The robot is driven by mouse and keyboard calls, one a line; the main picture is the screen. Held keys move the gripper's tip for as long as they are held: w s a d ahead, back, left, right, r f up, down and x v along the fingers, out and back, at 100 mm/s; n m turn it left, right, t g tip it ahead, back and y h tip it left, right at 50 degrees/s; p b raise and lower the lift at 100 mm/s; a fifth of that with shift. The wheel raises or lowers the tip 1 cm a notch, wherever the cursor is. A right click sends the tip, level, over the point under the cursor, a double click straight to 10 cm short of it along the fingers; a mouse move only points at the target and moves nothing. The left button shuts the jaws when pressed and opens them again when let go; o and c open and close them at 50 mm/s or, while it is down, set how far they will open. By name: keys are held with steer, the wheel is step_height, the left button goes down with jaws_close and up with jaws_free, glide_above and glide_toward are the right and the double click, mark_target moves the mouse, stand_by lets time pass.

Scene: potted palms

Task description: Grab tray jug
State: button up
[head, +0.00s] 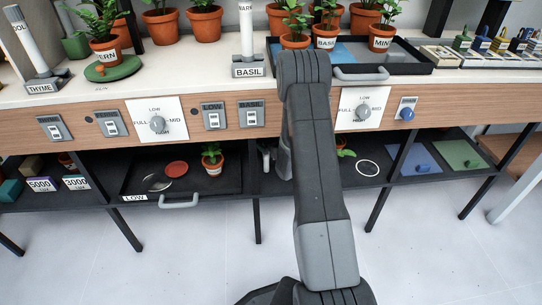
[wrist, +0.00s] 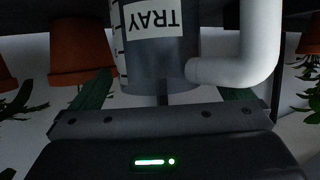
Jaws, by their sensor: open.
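The tray jug (wrist: 160,62) fills the upper middle of the wrist view. It is a grey cylinder with a white label reading TRAY, seen upside down, scale marks on its left side and a thick white pipe-like handle (wrist: 262,45) at right. My gripper (wrist: 166,88) is open, its dark green fingers showing on either side of the jug's lower part in the picture. I cannot tell whether they touch it. In the head view my arm reaches over to the lower shelf and hides most of the jug; a pale part (head: 266,154) shows left of the arm.
The dark lower shelf (head: 225,178) holds a potted plant (head: 212,160), a red disc (head: 176,169) and a pull-out tray handle (head: 180,203). The wooden front edge (head: 300,112) of the counter lies above it. Terracotta pots (wrist: 82,45) flank the jug in the wrist view.

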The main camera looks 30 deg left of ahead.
steer(key=c, duration=1.2)
